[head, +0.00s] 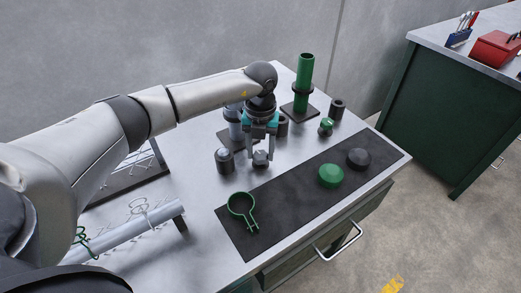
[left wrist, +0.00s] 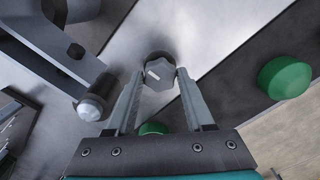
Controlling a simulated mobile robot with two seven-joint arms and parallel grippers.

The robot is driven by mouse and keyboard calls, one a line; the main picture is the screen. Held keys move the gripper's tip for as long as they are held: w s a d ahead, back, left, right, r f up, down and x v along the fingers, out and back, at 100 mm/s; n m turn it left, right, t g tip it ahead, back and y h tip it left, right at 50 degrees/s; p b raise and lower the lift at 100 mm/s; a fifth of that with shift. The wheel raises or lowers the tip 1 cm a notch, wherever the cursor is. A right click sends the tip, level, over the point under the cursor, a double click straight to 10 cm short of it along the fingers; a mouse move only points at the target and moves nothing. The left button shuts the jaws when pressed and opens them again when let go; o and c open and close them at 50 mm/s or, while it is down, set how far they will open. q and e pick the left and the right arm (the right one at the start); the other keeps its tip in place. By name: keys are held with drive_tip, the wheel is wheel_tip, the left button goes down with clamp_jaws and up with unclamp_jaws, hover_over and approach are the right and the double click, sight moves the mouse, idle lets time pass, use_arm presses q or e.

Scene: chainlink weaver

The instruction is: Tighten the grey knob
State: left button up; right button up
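The grey knob (head: 260,159) stands low on the metal table, directly under my left gripper (head: 261,156). In the left wrist view the grey knob (left wrist: 159,75) shows a hexagonal top with a small light mark. The fingertips of my left gripper (left wrist: 160,72) flank it, one on each side, with hardly any gap visible. I cannot tell whether they press on it or stand just clear of it. The underside of the knob is hidden. My right gripper is not in view.
A dark post with a light top (head: 224,160) stands close left of the knob. A green cylinder (head: 304,80) rises behind. The black mat (head: 290,195) in front holds a green ring clamp (head: 241,205), a green knob (head: 331,175) and a black knob (head: 358,158).

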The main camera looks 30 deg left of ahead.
use_arm(q)
clamp_jaws()
drive_tip(key=shift+m, duration=0.3)
